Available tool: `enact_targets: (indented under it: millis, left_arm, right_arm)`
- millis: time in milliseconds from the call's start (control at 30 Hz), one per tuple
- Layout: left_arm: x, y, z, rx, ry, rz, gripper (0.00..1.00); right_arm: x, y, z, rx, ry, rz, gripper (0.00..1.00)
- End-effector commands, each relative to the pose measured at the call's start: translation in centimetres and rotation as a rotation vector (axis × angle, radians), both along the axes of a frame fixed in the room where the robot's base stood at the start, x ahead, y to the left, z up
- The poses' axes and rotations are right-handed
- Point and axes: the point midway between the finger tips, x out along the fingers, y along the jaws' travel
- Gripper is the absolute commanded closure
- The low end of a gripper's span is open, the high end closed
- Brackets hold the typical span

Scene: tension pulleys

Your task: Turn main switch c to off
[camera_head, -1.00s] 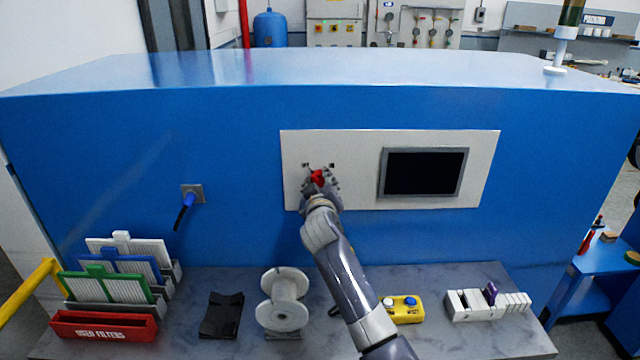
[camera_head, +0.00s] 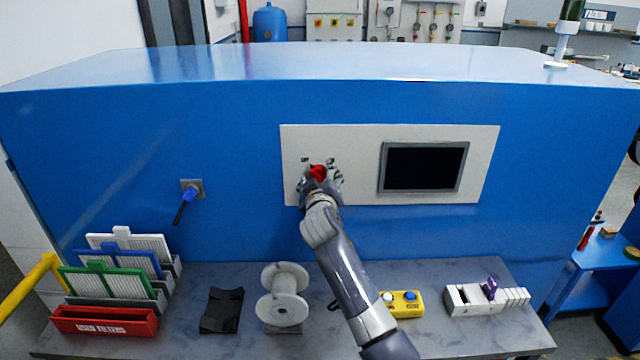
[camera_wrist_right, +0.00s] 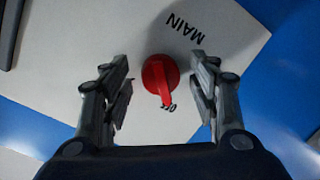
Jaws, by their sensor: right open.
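The main switch is a red rotary knob (camera_head: 318,171) on the white panel (camera_head: 350,140) of the blue cabinet. In the right wrist view the knob (camera_wrist_right: 160,77) shows whole, and its handle points down in the picture, its end next to a small dark label that seems to read OFF. The word MAIN is printed above it in that view. My right gripper (camera_wrist_right: 162,82) is open, one finger on each side of the knob, with gaps visible between fingers and knob. It also shows in the head view (camera_head: 320,178), partly hiding the knob. My left gripper is out of view.
A dark screen (camera_head: 424,166) sits on the panel right of the switch. On the grey bench below are filter racks (camera_head: 125,270), a black holder (camera_head: 221,310), a white spool (camera_head: 285,295), a yellow button box (camera_head: 405,304) and a white slotted block (camera_head: 485,299).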

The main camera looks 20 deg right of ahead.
Motion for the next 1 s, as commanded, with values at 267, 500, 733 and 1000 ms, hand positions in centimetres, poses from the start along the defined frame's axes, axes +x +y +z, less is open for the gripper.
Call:
enact_targets:
  millis: [267, 500, 733, 1000]
  left_arm:
    - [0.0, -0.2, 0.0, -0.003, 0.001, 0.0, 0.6]
    - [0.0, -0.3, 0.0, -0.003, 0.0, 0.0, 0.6]
    - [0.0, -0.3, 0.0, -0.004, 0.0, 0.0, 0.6]
    - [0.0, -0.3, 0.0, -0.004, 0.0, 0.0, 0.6]
  right_arm:
    - [-2.9, 0.9, 0.3, 0.002, -0.001, 0.001, 0.45]
    - [-7.1, 2.2, 0.9, 0.003, 0.0, 0.003, 0.45]
    - [-10.2, 3.0, 1.4, 0.0, 0.001, 0.001, 0.45]
    - [-11.3, 3.3, 1.6, -0.001, 0.002, 0.0, 0.45]
